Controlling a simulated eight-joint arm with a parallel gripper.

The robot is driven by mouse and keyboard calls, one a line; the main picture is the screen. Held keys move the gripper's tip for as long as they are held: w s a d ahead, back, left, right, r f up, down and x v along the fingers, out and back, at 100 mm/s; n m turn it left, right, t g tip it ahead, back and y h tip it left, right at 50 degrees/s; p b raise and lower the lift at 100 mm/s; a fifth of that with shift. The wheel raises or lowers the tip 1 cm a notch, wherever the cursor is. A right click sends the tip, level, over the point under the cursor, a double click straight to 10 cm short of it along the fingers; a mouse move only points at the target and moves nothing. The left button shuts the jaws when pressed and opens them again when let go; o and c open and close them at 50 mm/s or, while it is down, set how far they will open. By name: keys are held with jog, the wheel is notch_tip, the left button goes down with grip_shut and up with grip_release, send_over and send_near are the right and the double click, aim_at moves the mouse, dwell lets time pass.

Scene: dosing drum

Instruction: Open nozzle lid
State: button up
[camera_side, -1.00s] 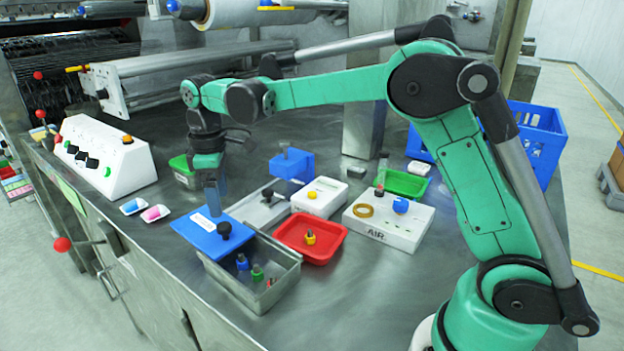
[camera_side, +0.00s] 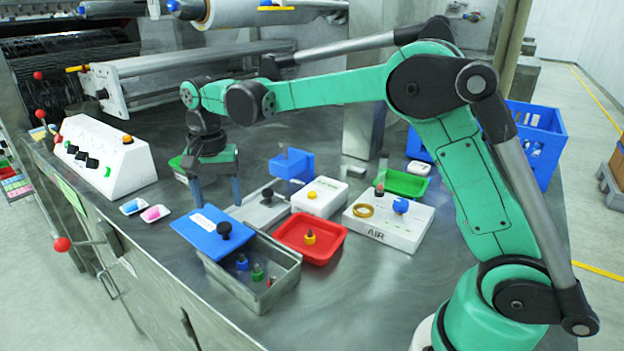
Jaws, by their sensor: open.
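The blue lid (camera_side: 193,236) with a white label and a black knob (camera_side: 224,229) lies over the far-left part of a metal box (camera_side: 284,281). The near-right part of the box is uncovered. Small nozzles with blue, green (camera_side: 258,272) and red parts show inside it. My gripper (camera_side: 217,204) points down just behind the lid, with its two fingers spread left and right. It is open and empty. I cannot tell exactly how high its fingertips are above the table.
A white AIR panel (camera_side: 388,230) stands further right. A white control box (camera_side: 118,163) stands at left.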

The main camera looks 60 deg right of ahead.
aim_at(224, 225)
jog(key=shift+f, duration=2.75)
jog(key=shift+c, duration=0.3)
grip_shut()
